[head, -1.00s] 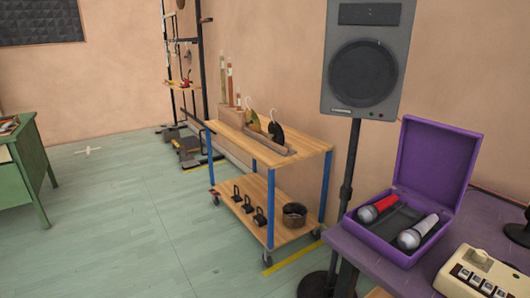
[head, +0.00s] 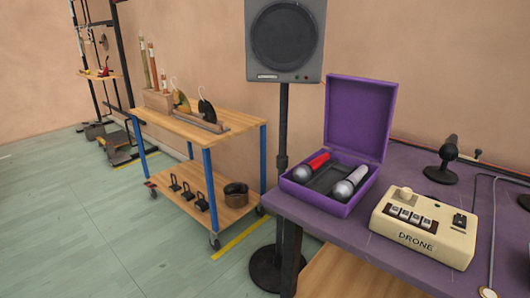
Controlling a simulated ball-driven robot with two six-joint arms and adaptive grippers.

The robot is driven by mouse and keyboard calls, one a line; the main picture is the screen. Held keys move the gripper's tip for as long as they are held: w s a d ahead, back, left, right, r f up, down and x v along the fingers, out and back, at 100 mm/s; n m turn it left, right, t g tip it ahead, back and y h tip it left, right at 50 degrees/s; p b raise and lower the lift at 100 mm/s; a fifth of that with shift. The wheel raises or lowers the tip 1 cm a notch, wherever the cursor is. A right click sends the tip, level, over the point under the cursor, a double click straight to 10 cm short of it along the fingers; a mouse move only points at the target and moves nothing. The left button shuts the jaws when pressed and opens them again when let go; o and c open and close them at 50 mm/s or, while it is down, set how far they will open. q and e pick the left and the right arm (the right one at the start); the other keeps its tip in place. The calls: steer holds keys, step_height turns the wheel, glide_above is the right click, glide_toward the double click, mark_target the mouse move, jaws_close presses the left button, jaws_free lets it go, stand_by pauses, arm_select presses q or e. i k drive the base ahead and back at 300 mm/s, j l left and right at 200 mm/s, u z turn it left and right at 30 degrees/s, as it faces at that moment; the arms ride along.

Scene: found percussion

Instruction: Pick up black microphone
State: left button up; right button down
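A black microphone (head: 448,152) stands on a round black base on the purple table (head: 395,247), to the right of an open purple case (head: 358,112). The case holds a red-handled microphone (head: 312,167) and a pale silver microphone (head: 349,184), lying side by side. Part of another black object (head: 525,201) is cut off at the right edge, so I cannot tell what it is. Neither of my grippers is in view.
A cream drone box (head: 424,226) with keys and knobs sits at the table's front, before the black microphone. A speaker on a stand (head: 284,40) and a wooden cart (head: 235,121) stand to the left.

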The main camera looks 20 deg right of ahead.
mark_target(449, 151)
steer(key=z, duration=1.75)
steer(key=k+l+u, duration=0.1)
steer(key=l+u, duration=0.2)
steer(key=k+l+u, duration=0.3)
steer(key=i+l, duration=0.1)
